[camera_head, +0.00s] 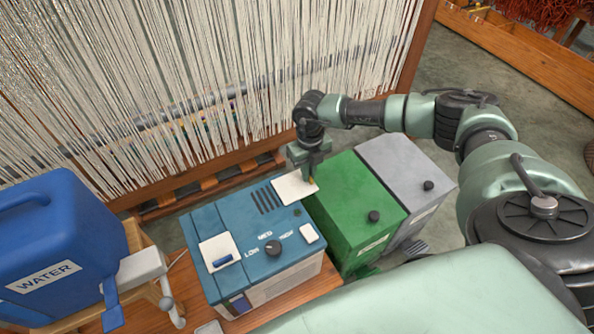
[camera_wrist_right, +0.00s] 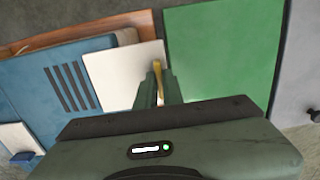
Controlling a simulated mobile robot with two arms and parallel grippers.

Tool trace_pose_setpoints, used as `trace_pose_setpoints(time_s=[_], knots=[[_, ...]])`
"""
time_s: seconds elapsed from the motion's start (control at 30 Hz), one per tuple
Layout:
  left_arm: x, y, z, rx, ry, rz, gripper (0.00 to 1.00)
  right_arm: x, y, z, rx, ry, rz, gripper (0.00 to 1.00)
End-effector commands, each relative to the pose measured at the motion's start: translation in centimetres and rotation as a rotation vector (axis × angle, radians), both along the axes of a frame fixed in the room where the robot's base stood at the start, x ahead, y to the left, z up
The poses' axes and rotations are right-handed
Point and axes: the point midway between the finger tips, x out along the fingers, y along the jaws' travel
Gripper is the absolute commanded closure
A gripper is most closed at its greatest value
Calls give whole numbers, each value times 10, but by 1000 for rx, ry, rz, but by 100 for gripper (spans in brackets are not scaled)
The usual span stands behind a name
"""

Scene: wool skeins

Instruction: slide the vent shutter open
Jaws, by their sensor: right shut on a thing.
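The vent shutter (camera_head: 292,190) is a flat white plate on top of the blue machine (camera_head: 218,262), at its back right corner. Several dark vent slots (camera_head: 267,199) show uncovered just left of the plate. My right gripper (camera_head: 309,176) is above the plate's right part, shut on its small tab. In the right wrist view the shutter (camera_wrist_right: 115,75) lies beside the slots (camera_wrist_right: 68,88), and a brass-coloured tab (camera_wrist_right: 157,75) stands between the fingers of my right gripper (camera_wrist_right: 160,88). My left gripper is not in view.
A green box (camera_head: 350,195) and a grey box (camera_head: 400,165) stand close to the right of the machine. The machine's top has a dark knob (camera_head: 274,248) and a white panel (camera_head: 217,250). A blue water container (camera_head: 60,240) is at left. Hanging white threads (camera_head: 200,70) are behind.

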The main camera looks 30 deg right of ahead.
Motion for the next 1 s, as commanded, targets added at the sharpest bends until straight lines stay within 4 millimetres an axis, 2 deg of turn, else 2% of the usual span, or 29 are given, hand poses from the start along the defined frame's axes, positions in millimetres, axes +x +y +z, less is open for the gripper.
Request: trace_pose_setpoints(time_s=[0.23, 0.27, 0.3, 0.33, 0.67, 0.87, 1.0], knots=[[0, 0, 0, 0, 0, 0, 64, 0, 0, 0, 0, -1, 0, 100], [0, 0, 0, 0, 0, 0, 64, 0, 0, 0, 0, -1, 0, 84], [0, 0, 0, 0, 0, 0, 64, 0, 0, 0, 0, -1, 0, 72], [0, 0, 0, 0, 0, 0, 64, 0, 0, 0, 0, -1, 0, 70], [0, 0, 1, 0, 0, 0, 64, 1, 1, 3, 1, -1, 1, 70], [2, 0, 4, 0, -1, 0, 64, 1, 0, 32, 1, -3, 1, 70], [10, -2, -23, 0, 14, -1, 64, 1, 0, 55, 2, -3, 0, 70]])
